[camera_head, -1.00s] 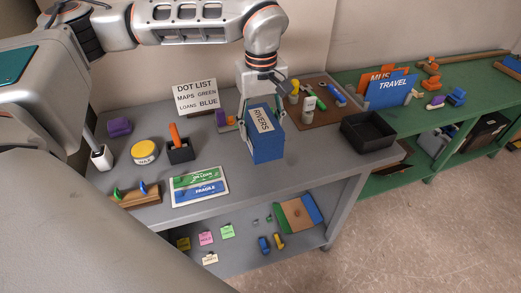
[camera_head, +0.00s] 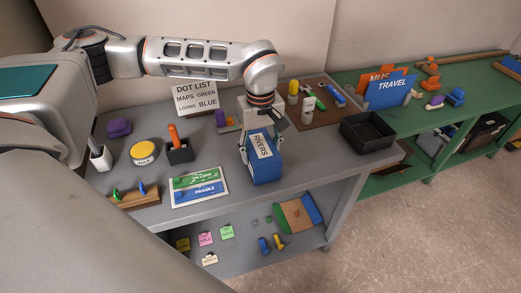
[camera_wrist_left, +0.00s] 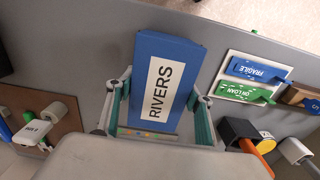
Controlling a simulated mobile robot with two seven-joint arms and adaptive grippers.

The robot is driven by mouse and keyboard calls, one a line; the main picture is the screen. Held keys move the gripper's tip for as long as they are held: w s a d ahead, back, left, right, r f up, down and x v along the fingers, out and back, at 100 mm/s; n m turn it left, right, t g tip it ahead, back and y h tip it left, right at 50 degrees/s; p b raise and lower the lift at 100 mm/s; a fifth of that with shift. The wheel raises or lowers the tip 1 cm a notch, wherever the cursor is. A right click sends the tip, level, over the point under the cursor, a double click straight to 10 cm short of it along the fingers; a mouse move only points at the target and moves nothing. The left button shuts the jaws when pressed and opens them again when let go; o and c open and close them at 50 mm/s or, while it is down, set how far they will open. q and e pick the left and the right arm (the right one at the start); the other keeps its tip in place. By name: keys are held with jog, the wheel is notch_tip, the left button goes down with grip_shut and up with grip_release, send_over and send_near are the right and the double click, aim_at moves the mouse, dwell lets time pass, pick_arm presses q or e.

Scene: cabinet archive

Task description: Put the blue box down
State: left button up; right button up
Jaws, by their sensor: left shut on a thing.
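The blue box (camera_head: 266,171), labelled "RIVERS", is upright near the front edge of the grey table (camera_head: 310,160). My left gripper (camera_head: 262,153) comes down on it from above, a finger on each side, and is shut on it. In the left wrist view the blue box (camera_wrist_left: 178,52) fills the space between the fingers of the left gripper (camera_wrist_left: 160,105). I cannot tell whether its bottom touches the table or hangs just above it. My right gripper is not in view.
A green and blue label board (camera_head: 199,187) lies left of the box. A black tray (camera_head: 368,132) stands to its right. A dark holder with an orange handle (camera_head: 179,152), a yellow tin (camera_head: 144,152) and a "DOT LIST" sign (camera_head: 195,96) are also on the table.

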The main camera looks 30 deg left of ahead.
pick_arm(q)
jog(key=o, duration=1.5)
jog(key=shift+f, duration=0.1)
jog(key=shift+c, duration=0.2)
jog(key=shift+o, duration=0.2)
notch_tip(320, 180, up, 12)
jog(key=shift+r, duration=0.15)
